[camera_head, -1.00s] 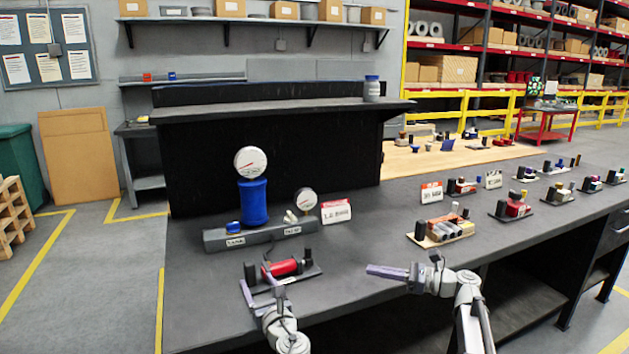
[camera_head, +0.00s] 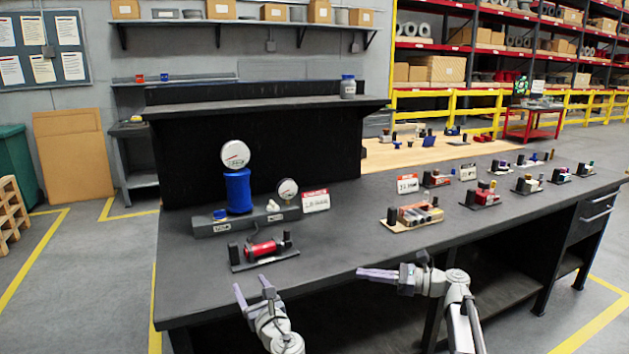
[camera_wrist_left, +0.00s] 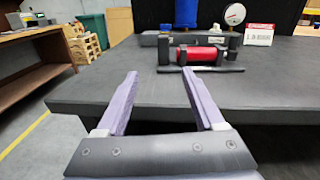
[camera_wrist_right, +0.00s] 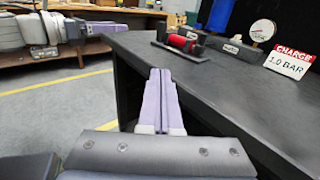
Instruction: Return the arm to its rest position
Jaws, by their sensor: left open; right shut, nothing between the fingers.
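My left gripper (camera_head: 255,290) is open and empty in the head view, in front of the red valve actuator (camera_head: 262,248) and apart from it. In the left wrist view its two purple fingers (camera_wrist_left: 158,100) stand wide apart with nothing between them, and the red actuator (camera_wrist_left: 196,54) lies beyond them on the bench. My right gripper (camera_head: 362,273) is shut and empty near the bench's front edge. In the right wrist view its fingers (camera_wrist_right: 161,75) are together beside the bench edge.
The dark bench (camera_head: 330,245) holds a gauge stand with a blue cylinder (camera_head: 238,190), a smaller gauge (camera_head: 287,189) and a red-white sign (camera_head: 315,200). Bare bench top lies between.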

